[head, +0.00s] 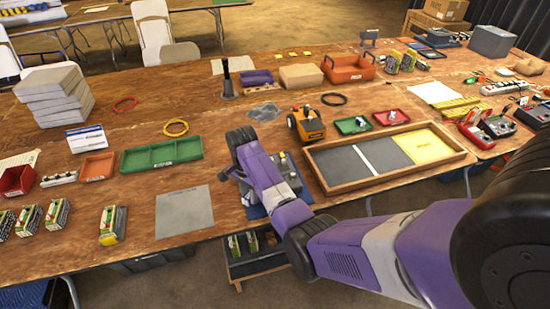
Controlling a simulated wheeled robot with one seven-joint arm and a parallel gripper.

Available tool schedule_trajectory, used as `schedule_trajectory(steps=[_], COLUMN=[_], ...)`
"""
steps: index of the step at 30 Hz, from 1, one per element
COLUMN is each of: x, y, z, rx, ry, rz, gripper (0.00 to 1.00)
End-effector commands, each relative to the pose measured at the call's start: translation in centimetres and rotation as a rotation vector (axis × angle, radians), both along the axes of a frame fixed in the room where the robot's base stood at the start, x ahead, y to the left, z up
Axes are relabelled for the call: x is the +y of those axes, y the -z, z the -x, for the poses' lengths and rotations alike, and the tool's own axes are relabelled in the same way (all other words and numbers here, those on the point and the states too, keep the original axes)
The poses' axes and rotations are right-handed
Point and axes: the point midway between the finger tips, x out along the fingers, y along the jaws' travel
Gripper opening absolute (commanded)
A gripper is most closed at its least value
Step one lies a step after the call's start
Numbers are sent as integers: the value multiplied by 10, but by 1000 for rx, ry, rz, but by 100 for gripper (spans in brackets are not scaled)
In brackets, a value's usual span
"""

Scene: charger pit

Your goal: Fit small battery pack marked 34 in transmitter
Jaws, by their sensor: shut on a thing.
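My arm reaches in from the lower right and bends down at the table's front edge. My gripper (233,174) shows only in part beside my wrist. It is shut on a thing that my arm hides. Below it is a blue mat (256,211) with a grey device (289,172), perhaps the transmitter, mostly covered by my arm. A green and yellow pack (113,225) stands alone at the front left. Several similar packs (57,215) stand farther left. No number 34 is readable.
A wooden-framed tray (458,163) lies right of my wrist, and an orange toy-like vehicle (306,124) stands behind it. A low bin (258,267) with packs sits below the table edge.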

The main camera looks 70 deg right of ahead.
Motion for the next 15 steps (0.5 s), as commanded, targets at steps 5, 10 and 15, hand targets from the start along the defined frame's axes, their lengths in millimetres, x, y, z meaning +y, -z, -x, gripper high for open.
schedule_trajectory(steps=[5,10,15], x=[-71,-104,-115], y=[-45,-65,-70], z=[24,42,47], rx=[-5,-4,-4], ry=[377,583,652], rz=[0,-3,-4], gripper=[0,0,0])
